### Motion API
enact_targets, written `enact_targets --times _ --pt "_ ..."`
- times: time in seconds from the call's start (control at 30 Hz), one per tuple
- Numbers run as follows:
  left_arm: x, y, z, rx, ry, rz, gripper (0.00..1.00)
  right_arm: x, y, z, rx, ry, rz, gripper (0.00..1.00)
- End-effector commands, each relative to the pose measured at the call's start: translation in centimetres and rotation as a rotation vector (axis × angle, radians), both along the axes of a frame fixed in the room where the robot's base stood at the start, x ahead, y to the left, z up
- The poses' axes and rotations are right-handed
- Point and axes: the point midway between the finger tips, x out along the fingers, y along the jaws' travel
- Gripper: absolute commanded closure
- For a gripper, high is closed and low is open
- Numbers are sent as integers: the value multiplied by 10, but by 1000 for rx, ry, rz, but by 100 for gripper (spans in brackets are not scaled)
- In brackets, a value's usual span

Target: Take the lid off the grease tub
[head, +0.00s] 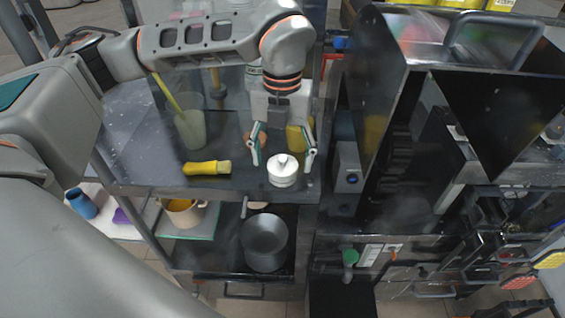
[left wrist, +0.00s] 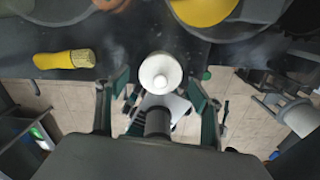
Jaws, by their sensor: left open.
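The grease tub (head: 283,180) is a small white round tub near the front edge of the dark shelf. Its white lid (head: 283,164) with a small knob sits on top; in the left wrist view the lid (left wrist: 160,72) shows from above as a white disc. My left gripper (head: 282,166) is open, pointing down, with one finger on each side of the tub. In the left wrist view the open fingers (left wrist: 158,84) show gaps to both sides of the lid. Whether they touch the tub's far side is hidden. My right gripper is not in view.
A yellow-handled brush (head: 207,167) lies left of the tub. A pale cup (head: 190,128) with a yellow stick and a yellow item (head: 296,138) stand behind. A grey pot (head: 264,243) and a beige mug (head: 184,214) are on the lower shelf. A dark metal press (head: 400,130) stands to the right.

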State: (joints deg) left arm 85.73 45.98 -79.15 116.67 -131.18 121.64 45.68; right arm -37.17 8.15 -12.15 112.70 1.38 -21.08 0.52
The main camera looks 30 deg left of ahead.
Motion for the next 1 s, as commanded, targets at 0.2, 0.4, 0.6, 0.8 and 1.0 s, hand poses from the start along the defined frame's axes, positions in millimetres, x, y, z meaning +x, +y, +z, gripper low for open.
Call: enact_targets --times 0.2,0.4,0.6,0.8,1.0 --pt "0 0 -1 0 -1 0 34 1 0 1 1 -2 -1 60" --pt "0 0 -1 0 0 0 62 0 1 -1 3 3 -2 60" --pt "0 0 -1 0 0 0 62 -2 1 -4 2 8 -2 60" --pt "1 0 2 -1 -1 0 62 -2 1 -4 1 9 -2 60" --pt "1 0 21 -1 -3 0 62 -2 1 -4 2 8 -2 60"
